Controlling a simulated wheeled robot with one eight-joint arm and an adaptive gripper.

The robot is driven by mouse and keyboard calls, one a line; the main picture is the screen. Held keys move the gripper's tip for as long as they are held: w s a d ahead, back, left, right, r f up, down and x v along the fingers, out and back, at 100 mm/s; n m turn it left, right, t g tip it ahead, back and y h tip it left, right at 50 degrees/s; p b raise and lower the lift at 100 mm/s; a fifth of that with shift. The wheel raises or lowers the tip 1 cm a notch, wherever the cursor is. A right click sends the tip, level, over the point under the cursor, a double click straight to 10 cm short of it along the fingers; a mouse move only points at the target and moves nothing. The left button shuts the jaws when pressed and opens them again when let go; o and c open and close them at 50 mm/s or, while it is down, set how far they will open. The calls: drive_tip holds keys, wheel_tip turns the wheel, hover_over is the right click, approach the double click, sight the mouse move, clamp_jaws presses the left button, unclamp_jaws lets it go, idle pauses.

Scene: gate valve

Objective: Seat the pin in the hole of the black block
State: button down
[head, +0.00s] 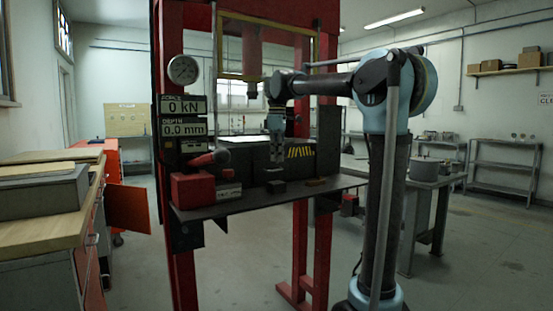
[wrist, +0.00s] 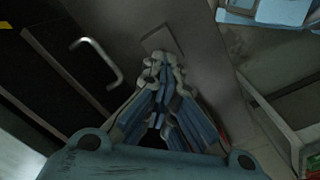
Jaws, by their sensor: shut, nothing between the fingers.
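My gripper (head: 276,157) points straight down over the dark press table. It is shut and empty. In the wrist view its fingertips (wrist: 160,62) meet above a small dark square block (wrist: 157,39), partly covered by them. In the head view a small black block (head: 276,187) sits on the table below the fingertips, with a gap between. I cannot make out the pin or the hole in either view; the fingers may hide them.
The red press frame (head: 174,115) carries a gauge and displays reading 0 kN and 0.0 mm. A dark box with yellow stripes (head: 262,152) stands behind the gripper; a handle (wrist: 97,62) shows in the wrist view.

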drive_tip(key=shift+a+f, duration=0.1)
drive_tip(key=shift+f, duration=0.05)
drive_tip(key=shift+s, duration=0.15)
drive_tip(key=shift+f, duration=2.9)
drive_tip(key=shift+f, duration=1)
drive_tip(key=c, duration=1.8)
unclamp_jaws()
drive_tip(key=shift+s, duration=0.1)
drive_tip(key=shift+o, duration=0.4)
wheel_tip(320, 180, up, 12)
drive_tip(key=shift+s, duration=0.2)
drive_tip(key=shift+f, duration=0.1)
